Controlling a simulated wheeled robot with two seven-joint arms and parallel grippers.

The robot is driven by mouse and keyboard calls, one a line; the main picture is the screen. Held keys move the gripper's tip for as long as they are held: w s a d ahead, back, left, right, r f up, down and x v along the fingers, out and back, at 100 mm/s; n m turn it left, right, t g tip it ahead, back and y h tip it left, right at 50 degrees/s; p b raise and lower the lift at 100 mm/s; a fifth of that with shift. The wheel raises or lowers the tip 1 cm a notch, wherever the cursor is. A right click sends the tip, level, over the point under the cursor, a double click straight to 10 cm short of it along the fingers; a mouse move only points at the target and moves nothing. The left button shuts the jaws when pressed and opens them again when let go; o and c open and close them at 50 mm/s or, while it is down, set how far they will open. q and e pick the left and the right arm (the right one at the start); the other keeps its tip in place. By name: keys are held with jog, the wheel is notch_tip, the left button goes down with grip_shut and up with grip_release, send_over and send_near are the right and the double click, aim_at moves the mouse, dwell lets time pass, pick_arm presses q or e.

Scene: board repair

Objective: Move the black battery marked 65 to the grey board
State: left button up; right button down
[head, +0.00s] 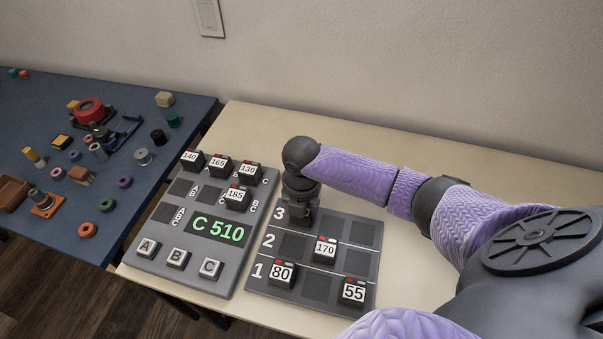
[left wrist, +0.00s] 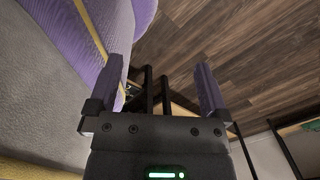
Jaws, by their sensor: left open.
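No battery marked 65 is readable in the head view; part of row 3 is hidden behind my right gripper. My right gripper (head: 299,215) points down over row 3 of the dark grey numbered board (head: 258,291); whether its jaws are open or hold something is hidden. Black batteries 170 (head: 325,249), 80 (head: 281,273) and 55 (head: 353,291) sit on that board. The grey board with the C 510 display (head: 150,254) stands to its left, carrying batteries 140, 165, 130 and 185 (head: 235,198). My left gripper (left wrist: 160,82) is open and empty in the left wrist view.
Buttons A, B and C (head: 177,257) line the front of the display board. A blue table (head: 110,230) at the left holds many small coloured parts. The cream table (head: 400,145) is clear behind the boards. The left wrist view shows wooden floor (left wrist: 230,45).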

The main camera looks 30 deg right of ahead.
pick_arm(q)
jog(key=shift+d+f, duration=0.15)
jog(key=shift+d, duration=0.15)
pick_arm(e)
jog(key=shift+f, duration=0.2)
jog(key=shift+f+b, duration=0.35)
grip_release()
notch_tip(320, 180, up, 6)
jog(key=p, duration=0.3)
jog(key=shift+f, duration=0.1)
notch_tip(320, 180, up, 3)
jog(key=shift+r+p, duration=0.2)
jog(key=shift+p, duration=0.45)
jog(key=shift+r, duration=0.45)
pick_arm(q)
jog(key=shift+t, duration=0.4)
jog(key=r, duration=0.1)
jog(key=w+d+r, duration=0.1)
jog(key=w+r, duration=0.1)
jog(key=r, duration=0.1)
jog(key=shift+w+d, duration=0.25)
jog(key=shift+d, duration=0.1)
